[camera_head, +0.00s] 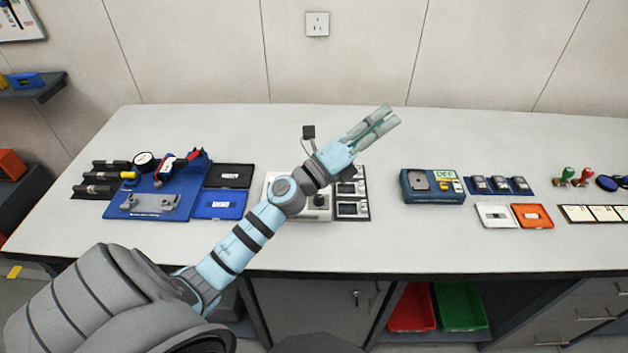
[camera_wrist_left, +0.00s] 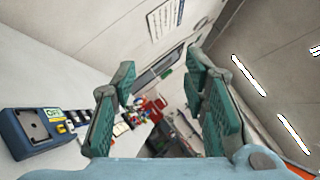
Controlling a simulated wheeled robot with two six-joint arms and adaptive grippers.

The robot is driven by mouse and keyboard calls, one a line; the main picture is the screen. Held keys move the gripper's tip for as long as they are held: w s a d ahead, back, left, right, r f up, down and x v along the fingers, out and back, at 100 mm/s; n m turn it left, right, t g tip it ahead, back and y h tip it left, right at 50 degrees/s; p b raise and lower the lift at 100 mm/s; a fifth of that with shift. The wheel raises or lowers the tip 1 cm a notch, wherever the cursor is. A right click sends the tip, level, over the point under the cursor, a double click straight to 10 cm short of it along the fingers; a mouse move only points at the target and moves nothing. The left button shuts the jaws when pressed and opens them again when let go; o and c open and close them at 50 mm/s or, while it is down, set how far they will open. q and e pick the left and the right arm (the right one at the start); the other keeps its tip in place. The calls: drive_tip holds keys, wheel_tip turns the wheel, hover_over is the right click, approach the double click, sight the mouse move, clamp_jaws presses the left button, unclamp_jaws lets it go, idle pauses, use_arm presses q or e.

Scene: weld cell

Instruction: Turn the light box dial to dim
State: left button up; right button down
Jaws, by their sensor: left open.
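A pale box with a dark round knob (camera_head: 319,201), which looks like the light box (camera_head: 292,211) and its dial, sits on the bench. It is partly hidden behind my left arm, and I cannot read the dial's setting. My left gripper (camera_head: 391,116) is above and to the right of this box in the head view, toward the back of the bench. Its two green fingers are apart with nothing between them, as the left wrist view (camera_wrist_left: 160,75) also shows. My right gripper is not in view.
A blue box marked OFF (camera_head: 432,199) stands right of centre, with small dark blocks and trays beyond it. A blue fixture board (camera_head: 165,205) with tools and a gauge lies at the left. A dark panel with small film-like pieces (camera_head: 351,209) adjoins the pale box.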

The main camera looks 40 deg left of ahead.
use_arm(q)
drive_tip(key=w+d+f+m+g+h, duration=0.25)
drive_tip(key=m+g+h, duration=0.35)
drive_tip(key=m, duration=0.6)
drive_tip(key=m+g+y, duration=0.7)
drive_tip(key=g+y, duration=0.2)
drive_tip(key=g, duration=0.4)
approach(318, 197)
drive_tip(key=b+x, duration=0.6)
drive_tip(key=b, duration=0.4)
drive_tip(key=shift+f+b, duration=0.35)
drive_tip(key=shift+b, duration=0.05)
drive_tip(key=shift+w+d+f+p, duration=0.15)
drive_tip(key=shift+d+f+p, duration=0.2)
drive_tip(key=shift+f, duration=0.25)
